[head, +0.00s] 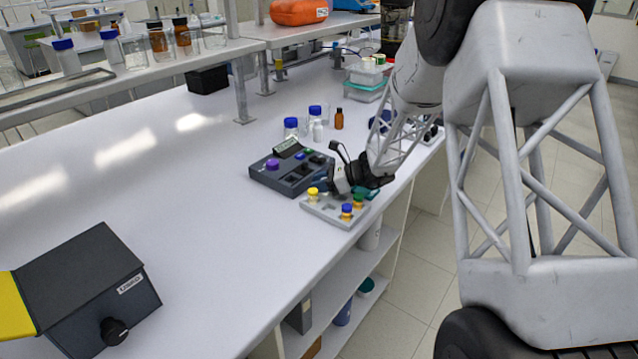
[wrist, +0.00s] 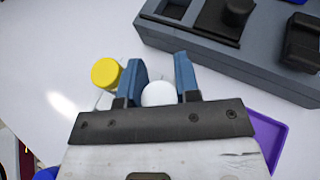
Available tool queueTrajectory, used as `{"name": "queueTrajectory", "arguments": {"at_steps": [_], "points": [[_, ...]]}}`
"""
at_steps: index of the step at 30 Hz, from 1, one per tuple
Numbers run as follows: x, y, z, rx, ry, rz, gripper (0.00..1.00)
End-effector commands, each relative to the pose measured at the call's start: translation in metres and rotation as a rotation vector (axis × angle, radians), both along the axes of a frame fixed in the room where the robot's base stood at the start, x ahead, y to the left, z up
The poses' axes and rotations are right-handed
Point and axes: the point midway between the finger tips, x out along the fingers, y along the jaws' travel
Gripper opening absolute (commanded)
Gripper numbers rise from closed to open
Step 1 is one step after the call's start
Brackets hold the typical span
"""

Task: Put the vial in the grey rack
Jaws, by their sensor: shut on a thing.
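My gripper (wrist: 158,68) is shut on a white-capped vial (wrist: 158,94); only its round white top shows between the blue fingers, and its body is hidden. In the head view my gripper (head: 334,182) is low over the far edge of the grey rack (head: 328,212), near the bench's right edge. The held vial cannot be made out there. A yellow cap (wrist: 105,72) shows just left of my fingers in the wrist view. I cannot tell whether the held vial touches the rack.
A dark grey block with wells and knobs (head: 270,178) stands just behind the rack and also shows in the wrist view (wrist: 230,65). A purple tray (wrist: 267,138) lies right of my gripper there. Bottles (head: 291,127) stand farther back. The left bench is mostly clear.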

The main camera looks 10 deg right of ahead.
Motion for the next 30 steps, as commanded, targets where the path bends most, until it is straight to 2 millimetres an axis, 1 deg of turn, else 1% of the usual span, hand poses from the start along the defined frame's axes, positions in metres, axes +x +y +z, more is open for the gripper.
{"name": "queueTrajectory", "arguments": {"at_steps": [14, 15, 20, 25, 26, 30], "points": [[0.0000, 0.0000, -0.0001, 0.000, 0.000, 0.000, 0.07], [0.0000, 0.0000, -0.0001, 0.000, 0.000, 0.000, 0.35], [0.0000, 0.0000, -0.0001, 0.000, 0.000, 0.000, 0.59], [0.0000, 0.0001, -0.0001, 0.000, 0.000, 0.000, 0.61], [-0.0001, 0.0000, -0.0002, 0.000, 0.000, 0.000, 0.65], [-0.0002, 0.0001, -0.0004, 0.000, 0.000, 0.000, 0.66]]}}
